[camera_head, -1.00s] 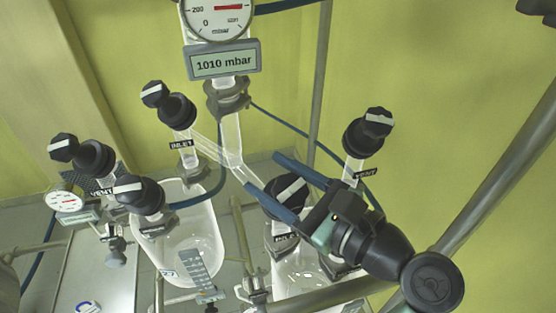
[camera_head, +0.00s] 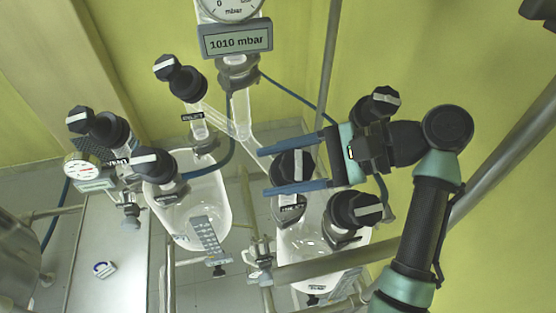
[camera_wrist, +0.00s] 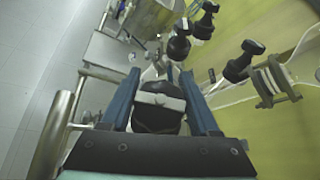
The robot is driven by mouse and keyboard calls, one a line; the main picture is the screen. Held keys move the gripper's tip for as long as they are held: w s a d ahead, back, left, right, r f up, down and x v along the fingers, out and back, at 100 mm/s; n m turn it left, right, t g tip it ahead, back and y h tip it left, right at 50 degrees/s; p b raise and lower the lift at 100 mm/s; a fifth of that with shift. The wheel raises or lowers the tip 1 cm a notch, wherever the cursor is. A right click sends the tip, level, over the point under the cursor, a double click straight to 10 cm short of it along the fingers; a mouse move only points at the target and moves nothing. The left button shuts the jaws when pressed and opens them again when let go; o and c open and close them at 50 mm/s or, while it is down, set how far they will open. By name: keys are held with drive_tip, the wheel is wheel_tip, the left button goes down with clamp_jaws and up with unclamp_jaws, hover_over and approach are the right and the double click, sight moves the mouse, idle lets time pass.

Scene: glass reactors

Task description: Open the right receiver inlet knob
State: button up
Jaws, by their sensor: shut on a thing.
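The right receiver inlet knob (camera_head: 289,168) is a black cap with a white stripe, above the right glass receiver (camera_head: 300,245). The stripe stands nearly upright in the head view. My gripper (camera_head: 264,171) comes from the right, its two blue fingers above and below the knob in the picture. It is shut on the knob. The wrist view shows the knob (camera_wrist: 158,112) between the fingers (camera_wrist: 160,74), with its white stripe running across from one to the other. Part of the knob's label is hard to read.
Another black knob (camera_head: 354,209) stands just below my gripper, and the vent knob (camera_head: 381,102) is close behind it. The left receiver (camera_head: 192,205) with its knobs is to the left. A pressure display (camera_head: 236,39) reads 1010 mbar. A metal rail (camera_head: 325,262) crosses in front.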

sight(299, 161)
drive_tip(key=n+g, duration=0.1)
drive_tip(key=n+h, duration=0.1)
drive_tip(key=n+g+h, duration=0.1)
drive_tip(key=shift+s+d+f+g, duration=0.15)
drive_tip(key=shift+s+d+g, duration=0.1)
drive_tip(key=shift+s+g, duration=0.05)
drive_tip(key=n+g+h, duration=0.1)
drive_tip(key=n+h, duration=0.1)
drive_tip(key=n+g+h, duration=0.1)
drive_tip(key=shift+s+d+f+n+g+h, duration=0.25)
drive_tip(key=shift+s+d+n+g+h, duration=0.05)
drive_tip(key=shift+n, duration=0.1)
drive_tip(key=n+h, duration=0.1)
drive_tip(key=n+g+h, duration=0.1)
drive_tip(key=h, duration=0.1)
drive_tip(key=shift+s+d+f+n, duration=0.1)
drive_tip(key=shift+s+d+n, duration=0.05)
drive_tip(key=shift+d+n, duration=0.2)
drive_tip(key=shift+s+d+f+n+h, duration=0.1)
drive_tip(key=shift+d+n+h, duration=0.1)
drive_tip(key=shift+n+h, duration=0.6)
drive_tip(key=shift+d+f+n+h, duration=0.1)
drive_tip(key=shift+d+n+h, duration=0.05)
drive_tip(key=shift+n+h, duration=0.65)
drive_tip(key=o, duration=1.4)
drive_tip(key=shift+r, duration=0.1)
drive_tip(key=shift+v, duration=3.7)
